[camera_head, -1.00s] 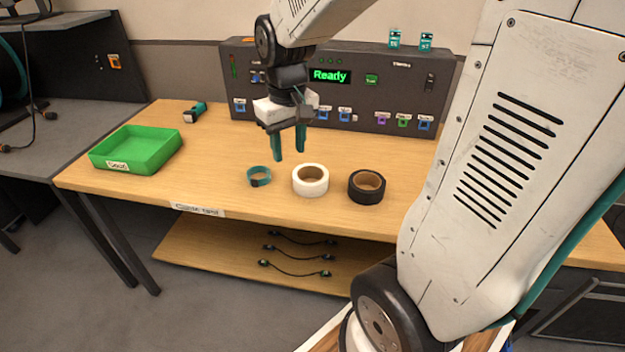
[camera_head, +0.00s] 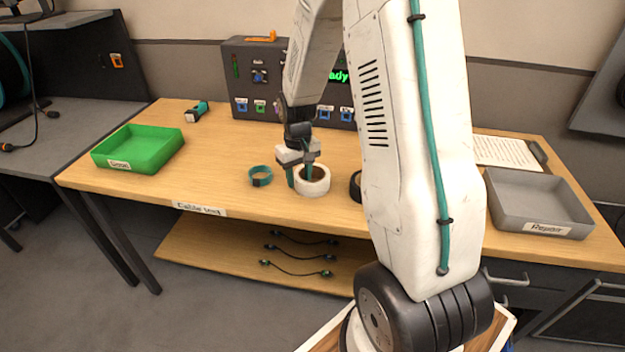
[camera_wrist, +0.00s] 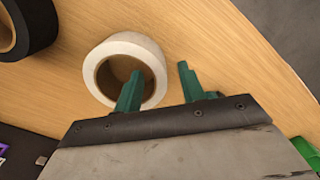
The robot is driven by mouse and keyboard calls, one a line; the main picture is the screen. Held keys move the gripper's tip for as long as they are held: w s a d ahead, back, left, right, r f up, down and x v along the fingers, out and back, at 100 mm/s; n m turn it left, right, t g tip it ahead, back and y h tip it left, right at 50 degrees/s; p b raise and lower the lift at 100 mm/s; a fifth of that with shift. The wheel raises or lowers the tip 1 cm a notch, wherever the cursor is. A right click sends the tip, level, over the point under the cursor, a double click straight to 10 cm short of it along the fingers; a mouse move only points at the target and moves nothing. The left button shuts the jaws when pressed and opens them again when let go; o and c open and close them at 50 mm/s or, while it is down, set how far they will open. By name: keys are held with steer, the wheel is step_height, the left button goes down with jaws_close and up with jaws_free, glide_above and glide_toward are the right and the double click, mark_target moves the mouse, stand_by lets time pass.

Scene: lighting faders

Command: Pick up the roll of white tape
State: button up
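The roll of white tape (camera_head: 318,186) lies flat on the wooden table, between a teal ring and a black roll. It also shows in the wrist view (camera_wrist: 148,52). My gripper (camera_head: 300,180) is down at the roll, with its teal fingers apart. In the wrist view, my gripper (camera_wrist: 158,80) has one finger over the roll's hole and the other outside its rim, so the roll's wall lies between them. I cannot tell whether either finger touches the tape.
A teal ring (camera_head: 260,177) lies just left of the white roll. A black tape roll (camera_head: 356,186) is close on the right, partly hidden by my arm. A green tray (camera_head: 150,160) stands at the left, a grey tray (camera_head: 540,190) at the right. A panel (camera_head: 243,70) stands behind.

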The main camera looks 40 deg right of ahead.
step_height(320, 180, down, 2)
steer(key=shift+f, duration=0.1)
jaws_close()
